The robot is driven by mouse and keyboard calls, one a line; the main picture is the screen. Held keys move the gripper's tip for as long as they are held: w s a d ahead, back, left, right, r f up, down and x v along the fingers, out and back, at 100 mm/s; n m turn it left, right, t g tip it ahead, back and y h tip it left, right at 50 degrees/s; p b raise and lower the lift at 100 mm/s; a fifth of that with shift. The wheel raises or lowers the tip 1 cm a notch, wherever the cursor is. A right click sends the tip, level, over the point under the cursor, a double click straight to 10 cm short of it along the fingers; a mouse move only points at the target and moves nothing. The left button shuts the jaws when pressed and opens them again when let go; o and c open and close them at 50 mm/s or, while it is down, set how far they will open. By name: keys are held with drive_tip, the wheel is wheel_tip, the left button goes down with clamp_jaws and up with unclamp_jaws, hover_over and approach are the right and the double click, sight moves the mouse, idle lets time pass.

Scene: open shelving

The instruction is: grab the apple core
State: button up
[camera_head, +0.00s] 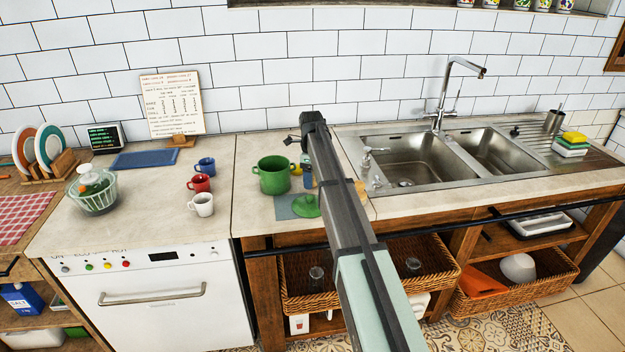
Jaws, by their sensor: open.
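My arm reaches up from the bottom of the view over the counter. My gripper (292,139) is the small dark end at the arm's far tip, above the counter behind the green pot, and it is open. Nothing shows held in it. I cannot make out an apple core for certain. My arm hides part of the counter left of the sink.
A green pot (273,175), its green lid (305,205) and several mugs, including a red mug (199,183), stand left of my arm. The counter above the white dishwasher (150,295) has free room.

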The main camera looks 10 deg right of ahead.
drive_tip(key=shift+f, duration=0.2)
drive_tip(key=c, duration=1)
drive_tip(key=shift+c, duration=0.2)
drive_tip(key=shift+r, duration=0.1)
